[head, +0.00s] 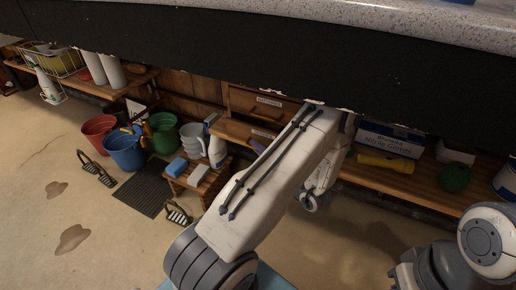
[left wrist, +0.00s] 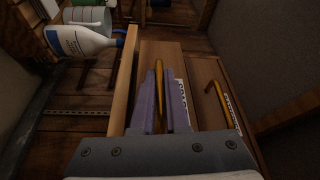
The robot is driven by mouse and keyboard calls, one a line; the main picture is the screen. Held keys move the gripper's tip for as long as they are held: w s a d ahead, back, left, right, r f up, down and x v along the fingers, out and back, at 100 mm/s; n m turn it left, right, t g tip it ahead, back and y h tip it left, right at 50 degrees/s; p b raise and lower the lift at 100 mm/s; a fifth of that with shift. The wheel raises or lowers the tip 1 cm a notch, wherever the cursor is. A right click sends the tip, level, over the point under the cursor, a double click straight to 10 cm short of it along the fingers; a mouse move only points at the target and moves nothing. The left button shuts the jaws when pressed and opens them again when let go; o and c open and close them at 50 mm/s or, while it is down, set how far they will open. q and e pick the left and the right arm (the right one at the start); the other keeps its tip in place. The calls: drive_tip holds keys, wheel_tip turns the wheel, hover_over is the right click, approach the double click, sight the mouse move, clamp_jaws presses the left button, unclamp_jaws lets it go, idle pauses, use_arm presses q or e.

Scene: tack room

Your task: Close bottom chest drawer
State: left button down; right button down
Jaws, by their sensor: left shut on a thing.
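The wooden chest has an upper drawer (head: 262,103) with a pale label. Below it is the bottom drawer (head: 262,133), mostly hidden behind my left arm in the head view. In the left wrist view the bottom drawer's light front (left wrist: 158,55) fills the middle, beside the darker upper drawer front (left wrist: 207,80). My left gripper (left wrist: 163,105) has its purple fingers shut on the brass bar handle (left wrist: 158,90) of the bottom drawer. I cannot tell exactly how far that drawer stands out.
A wooden stool (head: 200,182) with sponges and a spray bottle (head: 216,152) stands left of my arm. Buckets, including a blue one (head: 124,151), a mat (head: 150,192) and stirrups stand nearby. A dark-edged counter (head: 200,45) overhangs the top. The floor at left is open.

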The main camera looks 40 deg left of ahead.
sight(261, 141)
idle(0.3)
use_arm(q)
drive_tip(key=w, duration=0.1)
drive_tip(key=w+p, duration=0.1)
drive_tip(key=w, duration=0.1)
drive_tip(key=shift+a, duration=0.3)
drive_tip(key=shift+w+a, duration=0.1)
drive_tip(key=shift+w, duration=0.5)
drive_tip(key=c, duration=0.9)
unclamp_jaws()
drive_tip(key=shift+s+p, duration=0.1)
drive_tip(key=shift+p, duration=0.2)
drive_tip(key=shift+s+d+f+p, duration=0.2)
drive_tip(key=shift+d+p, duration=0.3)
drive_tip(key=shift+d, duration=1.2)
drive_tip(key=shift+s+d+f+p, duration=0.1)
drive_tip(key=shift+s+d+p, duration=0.35)
drive_tip(key=shift+d, duration=1.3)
drive_tip(key=shift+s+d+f+p, duration=0.1)
drive_tip(key=shift+d+p, duration=0.5)
drive_tip(key=shift+d, duration=1.1)
